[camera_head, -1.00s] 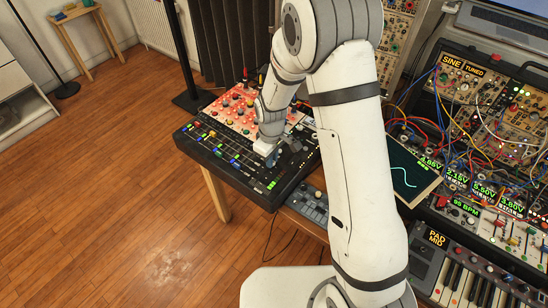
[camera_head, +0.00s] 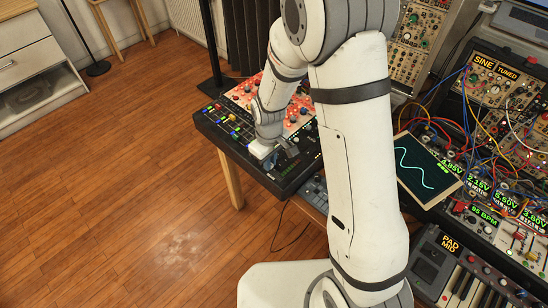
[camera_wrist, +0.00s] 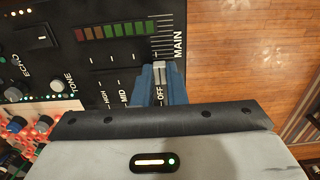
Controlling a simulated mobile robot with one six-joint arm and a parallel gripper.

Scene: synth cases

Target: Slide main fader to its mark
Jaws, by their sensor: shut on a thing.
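The mixer (camera_head: 208,122) sits on a wooden table, with my gripper (camera_head: 273,163) low over its near right part. In the wrist view, my gripper (camera_wrist: 160,70) has its blue fingers either side of a small pale fader cap (camera_wrist: 158,72) and is shut on it. This is the main fader, beside the white MAIN label (camera_wrist: 178,45). White scale lines (camera_wrist: 162,32) run away from the cap. The OFF label (camera_wrist: 160,94) lies between the fingers on the wrist side. The palm hides the near end of the strip. I cannot tell which line is the mark.
A row of coloured meter lights (camera_wrist: 108,31) lies beside the fader. The table edge and wooden floor (camera_wrist: 240,50) are close on the other side. At right stand a scope screen (camera_head: 428,168), patch cables and a keyboard (camera_head: 465,285).

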